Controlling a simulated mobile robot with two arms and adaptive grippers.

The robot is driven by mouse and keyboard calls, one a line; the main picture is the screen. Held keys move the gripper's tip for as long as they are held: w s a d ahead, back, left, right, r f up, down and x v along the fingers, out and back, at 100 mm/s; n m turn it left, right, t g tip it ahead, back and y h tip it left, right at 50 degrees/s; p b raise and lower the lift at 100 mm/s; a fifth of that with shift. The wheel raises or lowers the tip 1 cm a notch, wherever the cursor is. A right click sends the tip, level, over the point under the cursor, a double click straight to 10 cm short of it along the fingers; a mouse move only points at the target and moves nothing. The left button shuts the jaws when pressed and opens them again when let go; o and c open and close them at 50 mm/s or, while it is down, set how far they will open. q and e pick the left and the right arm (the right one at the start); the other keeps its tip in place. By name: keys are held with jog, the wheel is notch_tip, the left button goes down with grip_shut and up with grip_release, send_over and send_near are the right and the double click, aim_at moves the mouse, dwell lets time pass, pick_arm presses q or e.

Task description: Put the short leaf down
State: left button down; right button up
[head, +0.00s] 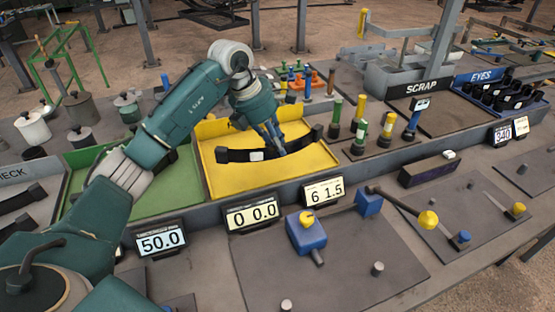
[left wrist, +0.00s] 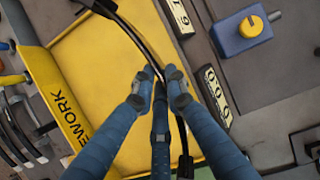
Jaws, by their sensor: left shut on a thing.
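The short leaf (head: 235,155) is a black, slightly curved strip with block-like ends and a pale tag. It lies across the yellow rework tray (head: 222,184) in the head view; I cannot tell whether it touches the tray floor. My left gripper (head: 274,148) reaches down over the tray and is shut on the leaf near its middle. In the left wrist view the leaf (left wrist: 127,27) runs between the blue fingertips (left wrist: 157,75), above the yellow floor marked with rework lettering. My right gripper is not in view.
A green tray (head: 80,158) adjoins on the left, partly behind my arm. Number displays (head: 252,216) stand along the front edge. Yellow and green posts (head: 360,112) stand to the right, before the scrap bay (head: 440,125). A blue box with a yellow knob (head: 306,234) sits in front.

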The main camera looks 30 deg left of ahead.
aim_at(275, 158)
pick_arm(q)
jog(key=shift+d+f, duration=0.15)
jog(key=shift+f, duration=1.2)
notch_tip(275, 158, down, 3)
jog(key=shift+r+p, duration=0.1)
jog(key=shift+p, duration=0.55)
jog(key=shift+f, duration=0.4)
jog(key=c, duration=1.8)
grip_release()
jog(key=shift+s+f, duration=0.1)
jog(key=shift+f, duration=0.05)
jog(key=shift+o, duration=0.2)
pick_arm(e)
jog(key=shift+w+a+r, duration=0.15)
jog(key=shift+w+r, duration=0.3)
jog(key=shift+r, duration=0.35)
